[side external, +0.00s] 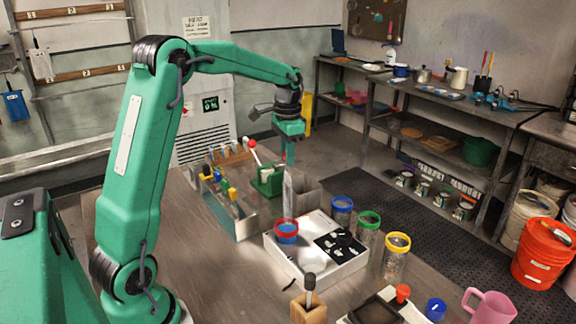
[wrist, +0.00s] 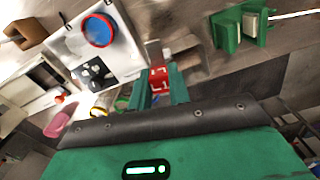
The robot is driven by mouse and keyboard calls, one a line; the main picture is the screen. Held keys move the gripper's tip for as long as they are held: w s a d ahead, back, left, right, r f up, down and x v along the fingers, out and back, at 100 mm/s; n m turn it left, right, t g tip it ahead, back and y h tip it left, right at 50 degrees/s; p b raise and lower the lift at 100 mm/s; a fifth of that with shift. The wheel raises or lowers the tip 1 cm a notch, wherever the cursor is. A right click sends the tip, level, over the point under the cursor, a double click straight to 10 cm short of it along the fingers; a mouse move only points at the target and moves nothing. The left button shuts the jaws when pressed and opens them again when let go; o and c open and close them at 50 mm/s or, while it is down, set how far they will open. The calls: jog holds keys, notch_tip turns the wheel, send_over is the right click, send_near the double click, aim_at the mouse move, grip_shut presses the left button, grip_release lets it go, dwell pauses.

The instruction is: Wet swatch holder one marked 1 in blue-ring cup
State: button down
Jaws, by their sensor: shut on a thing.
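My gripper (side external: 290,157) is shut on a swatch holder, high over the bench. In the wrist view, a red part of the holder with white marks (wrist: 158,78) sits between the green fingers (wrist: 162,88); I cannot read the mark clearly. A pale grey strip (side external: 288,195) hangs below the gripper in the side view, above and near the red-ring cup (side external: 287,230). The blue-ring cup (side external: 342,205) stands upright, behind and right of the white tray box (side external: 335,270).
Green-ring (side external: 369,222) and yellow-ring (side external: 397,250) cups stand right of the tray. A green block holder (side external: 268,182) and a grey bin (side external: 238,215) with tools stand at left. A wooden block (side external: 309,306), blue cap (side external: 435,309) and pink mug (side external: 490,307) are at the front.

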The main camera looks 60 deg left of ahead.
jog(key=w+d+m, duration=0.2)
jog(key=w+d, duration=0.7)
jog(key=w, duration=0.3)
jog(key=shift+w+d+f, duration=0.15)
jog(key=shift+w+f, duration=0.2)
jog(key=shift+f, duration=0.1)
jog(key=shift+f, duration=0.2)
notch_tip(320, 180, down, 11)
jog(key=shift+r, duration=0.15)
dwell(1.4)
jog(key=shift+r, duration=0.3)
dwell(3.8)
